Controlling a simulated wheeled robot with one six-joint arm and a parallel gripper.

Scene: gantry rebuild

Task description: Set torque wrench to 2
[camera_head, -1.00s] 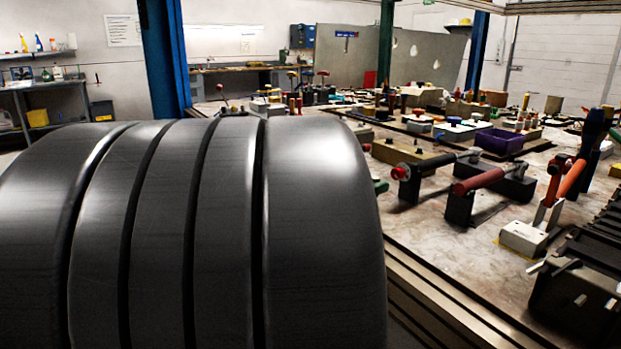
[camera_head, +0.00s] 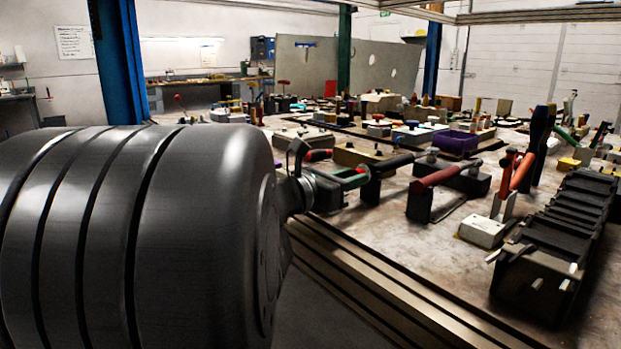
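A red-handled tool (camera_head: 440,178) lies across black supports near the table's front edge. A similar black-handled tool (camera_head: 398,161) lies to its left. I cannot tell which is the torque wrench, and no setting scale is legible. My gripper (camera_head: 342,166) is partly visible beyond my large dark arm link. Its red-tipped and green-tipped fingers look spread apart, with nothing visible between them. It is left of the black-handled tool, its green finger close to that tool's near end in the picture; I cannot tell whether they touch.
The table (camera_head: 408,230) is crowded behind the tools. Orange-handled pliers (camera_head: 520,173) stand over a white block (camera_head: 482,231), and a dark ribbed rack (camera_head: 563,235) is at right. A purple bin (camera_head: 455,142) sits farther back. Bare tabletop lies in front of the red-handled tool.

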